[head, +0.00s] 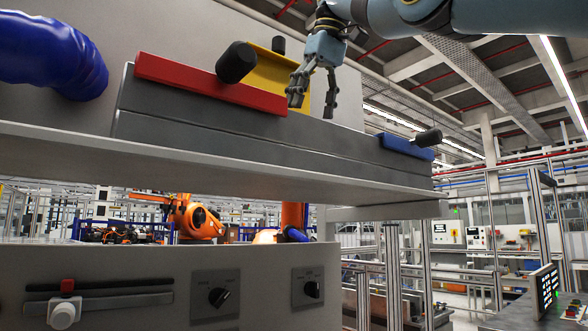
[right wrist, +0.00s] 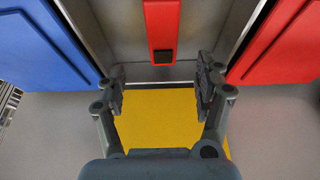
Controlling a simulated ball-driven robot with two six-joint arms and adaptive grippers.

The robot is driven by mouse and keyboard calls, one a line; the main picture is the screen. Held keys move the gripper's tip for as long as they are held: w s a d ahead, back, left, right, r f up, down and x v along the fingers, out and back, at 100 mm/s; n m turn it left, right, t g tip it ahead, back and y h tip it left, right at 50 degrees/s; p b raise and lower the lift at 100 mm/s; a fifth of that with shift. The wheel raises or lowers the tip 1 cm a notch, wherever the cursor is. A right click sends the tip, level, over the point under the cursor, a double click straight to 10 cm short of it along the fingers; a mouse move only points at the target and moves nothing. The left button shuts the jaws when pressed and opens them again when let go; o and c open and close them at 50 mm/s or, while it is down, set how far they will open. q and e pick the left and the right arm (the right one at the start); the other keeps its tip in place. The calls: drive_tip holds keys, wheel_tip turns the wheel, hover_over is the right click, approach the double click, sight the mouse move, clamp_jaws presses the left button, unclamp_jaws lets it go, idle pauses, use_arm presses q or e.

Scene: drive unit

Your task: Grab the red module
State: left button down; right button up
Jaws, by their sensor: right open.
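A red module (head: 205,86) lies as a slab on top of the grey drive unit (head: 240,135), left of centre in the head view. A black cylindrical knob (head: 236,62) stands at it. In the right wrist view a red slab (right wrist: 282,45) shows at the right edge, and a narrow red bar (right wrist: 161,22) with a dark end is at top centre; I cannot tell how they relate. My right gripper (head: 313,100) is open and empty, to the right of the red module, in front of a yellow panel (head: 268,65). In the wrist view its open fingers (right wrist: 160,88) are above yellow. My left gripper is not in view.
A blue module (head: 405,147) with a black knob (head: 427,138) sits at the unit's right end. A thick blue ribbed hose (head: 50,55) is at upper left. A light ledge (head: 200,160) runs below the unit. A panel with rotary switches (head: 215,293) is lower down.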

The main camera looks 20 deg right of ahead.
drive_tip(key=shift+s+a+f+b, duration=0.1)
drive_tip(key=shift+s+f+b, duration=0.6)
drive_tip(key=shift+f, duration=0.35)
drive_tip(key=shift+b+x, duration=0.35)
drive_tip(key=shift+x, duration=0.75)
drive_tip(key=shift+w+a+f, duration=0.15)
drive_tip(key=shift+w+f, duration=0.8)
drive_tip(key=shift+f, duration=0.05)
drive_tip(key=x, duration=0.1)
drive_tip(key=b+x, duration=0.1)
drive_tip(key=x, duration=0.1)
drive_tip(key=shift+s, duration=0.35)
drive_tip(key=shift+w+f, duration=0.15)
drive_tip(key=shift+w, duration=0.2)
drive_tip(key=shift+c, duration=0.4)
drive_tip(key=shift+s, duration=0.2)
drive_tip(key=shift+c, duration=1.1)
drive_tip(key=shift+s, duration=0.1)
drive_tip(key=c, duration=1.1)
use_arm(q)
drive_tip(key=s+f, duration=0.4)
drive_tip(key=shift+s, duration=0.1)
